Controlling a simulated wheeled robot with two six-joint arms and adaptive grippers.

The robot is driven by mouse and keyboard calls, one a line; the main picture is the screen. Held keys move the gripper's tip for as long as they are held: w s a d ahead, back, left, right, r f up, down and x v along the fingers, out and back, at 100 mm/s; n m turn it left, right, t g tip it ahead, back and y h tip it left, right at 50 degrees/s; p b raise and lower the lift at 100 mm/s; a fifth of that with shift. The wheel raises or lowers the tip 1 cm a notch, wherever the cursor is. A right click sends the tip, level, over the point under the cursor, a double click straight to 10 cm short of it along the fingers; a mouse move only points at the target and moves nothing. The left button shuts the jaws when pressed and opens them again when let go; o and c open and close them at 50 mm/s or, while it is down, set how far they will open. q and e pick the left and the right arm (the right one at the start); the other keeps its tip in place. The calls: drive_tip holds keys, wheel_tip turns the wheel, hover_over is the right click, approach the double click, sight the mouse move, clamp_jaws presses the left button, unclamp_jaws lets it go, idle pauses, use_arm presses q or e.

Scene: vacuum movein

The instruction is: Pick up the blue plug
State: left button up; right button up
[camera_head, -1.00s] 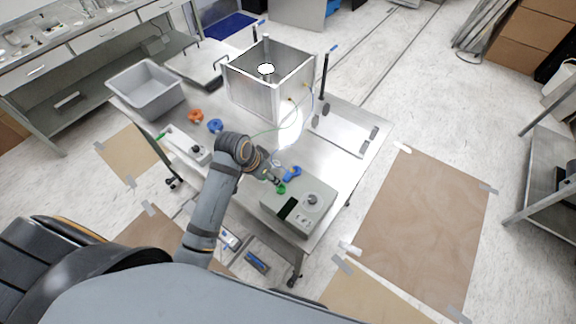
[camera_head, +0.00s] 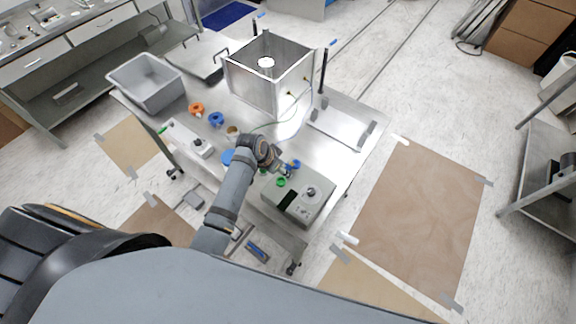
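A blue piece (camera_head: 296,164), which looks like a plug, lies near the table's right front part, just behind the grey-green box. My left gripper (camera_head: 286,172) is right beside it on its left, small and partly hidden by its own wrist. Whether the fingers touch the piece or are open or shut is too small to tell. Another blue piece (camera_head: 228,157) lies left of my arm, partly hidden by it. A blue ring-like piece (camera_head: 216,119) lies farther back beside an orange one (camera_head: 197,109). My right gripper is not in view.
The grey-green box (camera_head: 298,202) with a knob and a green piece (camera_head: 281,182) stands at the front. A metal chamber (camera_head: 270,75), a grey bin (camera_head: 146,82) and a flat metal plate (camera_head: 343,130) stand on the steel table (camera_head: 335,172). A thin green cord crosses the table.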

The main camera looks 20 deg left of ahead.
use_arm(q)
drive_tip(key=shift+x, duration=1)
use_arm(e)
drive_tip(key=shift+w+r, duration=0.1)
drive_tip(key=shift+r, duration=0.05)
use_arm(q)
drive_tip(key=shift+r, duration=0.1)
clamp_jaws()
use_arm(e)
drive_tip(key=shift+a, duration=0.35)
use_arm(q)
drive_tip(key=shift+w+r+b, duration=0.1)
drive_tip(key=shift+r+b, duration=0.4)
drive_tip(key=shift+r, duration=0.05)
drive_tip(key=shift+r+b, duration=0.7)
drive_tip(key=shift+r, duration=0.1)
drive_tip(key=s+r+b, duration=0.3)
drive_tip(key=s+r, duration=0.7)
drive_tip(key=s, duration=0.4)
drive_tip(key=shift+r, duration=0.15)
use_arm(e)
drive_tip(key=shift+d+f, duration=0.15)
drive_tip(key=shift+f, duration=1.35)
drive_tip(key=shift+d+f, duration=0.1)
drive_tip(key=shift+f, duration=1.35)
